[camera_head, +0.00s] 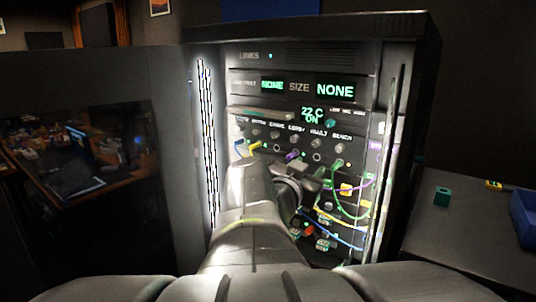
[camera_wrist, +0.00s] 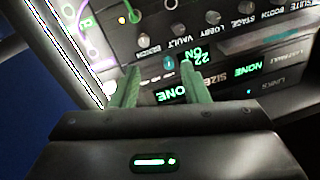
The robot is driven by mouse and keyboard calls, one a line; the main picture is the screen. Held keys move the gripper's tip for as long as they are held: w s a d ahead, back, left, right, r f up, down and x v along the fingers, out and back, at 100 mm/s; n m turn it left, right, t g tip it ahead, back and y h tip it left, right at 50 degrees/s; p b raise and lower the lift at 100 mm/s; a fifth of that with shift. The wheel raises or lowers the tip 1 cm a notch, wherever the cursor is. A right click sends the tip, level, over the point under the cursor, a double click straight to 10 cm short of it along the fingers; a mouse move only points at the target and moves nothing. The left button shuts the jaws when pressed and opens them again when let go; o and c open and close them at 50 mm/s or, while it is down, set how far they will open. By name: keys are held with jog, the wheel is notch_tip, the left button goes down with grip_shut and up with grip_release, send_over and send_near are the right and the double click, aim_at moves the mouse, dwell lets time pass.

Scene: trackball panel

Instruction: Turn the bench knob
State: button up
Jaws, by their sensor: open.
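The upright panel (camera_head: 285,63) carries a row of small grey knobs under place labels. The bench knob (camera_head: 337,147) is the rightmost of that row, under the BENCH label. In the wrist view, which is upside down, the bench knob (camera_wrist: 141,40) lies just beyond my fingertips. My gripper (camera_wrist: 160,67) is open and empty, with two green fingers apart. A teal knob (camera_wrist: 169,62) by the 22 C ON display shows between the fingers. In the head view my gripper (camera_head: 317,180) is in front of the panel, low and left of the bench knob. Contact is not visible.
Colored cables and plugs, including a green cable (camera_head: 345,205) and a yellow plug (camera_head: 255,145), stick out below the knobs. A side table (camera_head: 440,235) at the right holds a teal cube (camera_head: 442,197) and a blue bin (camera_head: 524,218). A dark cabinet door stands left.

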aim_at(338, 149)
jog(key=w+d+m+b, duration=0.1)
jog(key=w+d, duration=0.3)
jog(key=w, duration=0.1)
jog(key=w+d+m+g+h+b, duration=0.1)
jog(key=w+d, duration=0.4)
jog(key=shift+w+d+r, duration=0.1)
jog(key=shift+d+r, duration=0.1)
jog(key=shift+d, duration=0.1)
grip_shut()
